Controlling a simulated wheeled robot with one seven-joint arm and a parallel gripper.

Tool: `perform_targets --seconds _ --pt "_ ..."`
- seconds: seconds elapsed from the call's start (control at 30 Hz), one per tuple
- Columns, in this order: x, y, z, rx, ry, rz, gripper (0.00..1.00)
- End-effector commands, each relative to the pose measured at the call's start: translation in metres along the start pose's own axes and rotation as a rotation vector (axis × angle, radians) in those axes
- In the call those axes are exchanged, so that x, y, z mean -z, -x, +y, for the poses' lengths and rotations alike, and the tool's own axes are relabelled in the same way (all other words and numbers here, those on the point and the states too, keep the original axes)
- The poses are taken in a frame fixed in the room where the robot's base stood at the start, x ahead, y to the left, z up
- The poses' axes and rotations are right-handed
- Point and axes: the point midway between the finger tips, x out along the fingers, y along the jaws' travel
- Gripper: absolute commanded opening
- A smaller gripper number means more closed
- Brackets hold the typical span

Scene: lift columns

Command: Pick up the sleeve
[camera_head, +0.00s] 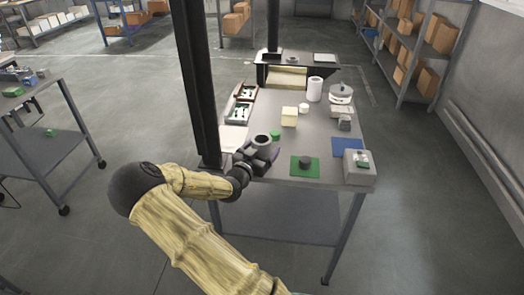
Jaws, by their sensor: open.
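A grey ring-shaped piece with a dark opening (262,141), which looks like the sleeve, stands near the front left of the workbench. My gripper (262,154) is open at the bench's front left edge, right at this piece. Its dark fingers overlap the lower part of the piece in the picture, so I cannot tell whether they touch it. A short dark cylinder (305,161) sits on a green square pad (297,173) to the right of my gripper.
The workbench (330,128) also holds a green round piece (275,134), a cream block (289,116), a white roll (314,89), red-edged trays (240,104), a blue pad (346,147) and a grey box (358,167). A dark column (195,80) rises at the left.

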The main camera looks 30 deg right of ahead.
Motion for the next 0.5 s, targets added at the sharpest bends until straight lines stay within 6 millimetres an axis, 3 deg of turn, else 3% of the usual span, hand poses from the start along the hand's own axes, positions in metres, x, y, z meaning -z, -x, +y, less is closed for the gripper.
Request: perform_targets --seconds 0.47,0.5 --pt "-0.0001 0.0004 0.0 0.0 0.0 0.0 0.83" --pt "-0.0001 0.0004 0.0 0.0 0.0 0.0 0.75"
